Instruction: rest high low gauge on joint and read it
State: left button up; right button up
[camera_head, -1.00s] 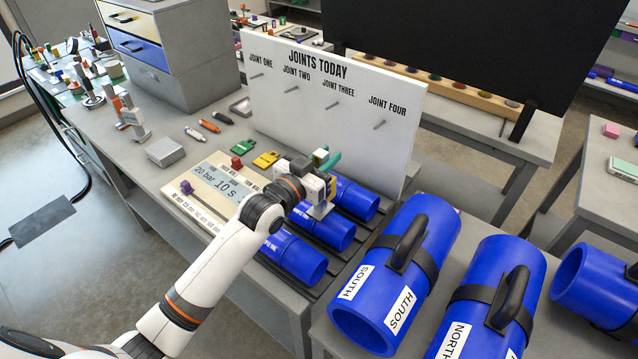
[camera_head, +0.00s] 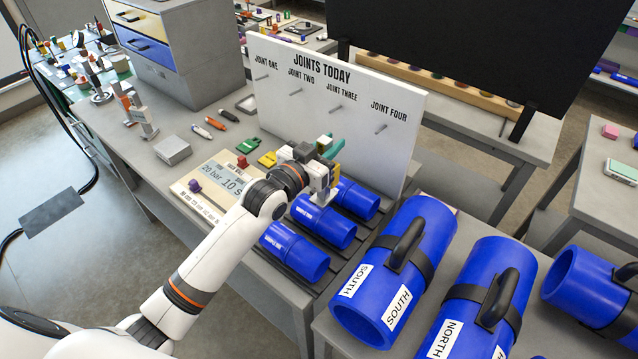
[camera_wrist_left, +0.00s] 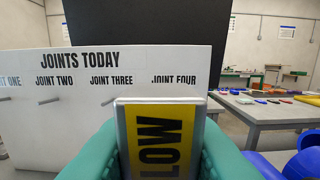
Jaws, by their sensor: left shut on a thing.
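My left gripper (camera_head: 326,166) is shut on a gauge with a yellow face (camera_wrist_left: 160,143) reading LOW. In the left wrist view the gauge stands upright between the teal fingers (camera_wrist_left: 160,165). In the head view the gauge's yellow edge (camera_head: 336,173) shows beside the gripper. Three short blue pipe joints lie in a row on a dark rack: a near one (camera_head: 296,252), a middle one (camera_head: 325,222) and a far one (camera_head: 356,199). The gripper is over the middle and far joints. I cannot tell whether the gauge touches one. My right gripper is not in view.
A white JOINTS TODAY board (camera_head: 345,105) with pegs stands behind the joints. A panel reading 20 bar 10 s (camera_head: 215,185) lies left of them. Large blue pipes marked SOUTH (camera_head: 400,265) and NORTH (camera_head: 480,300) occupy the right. A grey box (camera_head: 172,150) stands left.

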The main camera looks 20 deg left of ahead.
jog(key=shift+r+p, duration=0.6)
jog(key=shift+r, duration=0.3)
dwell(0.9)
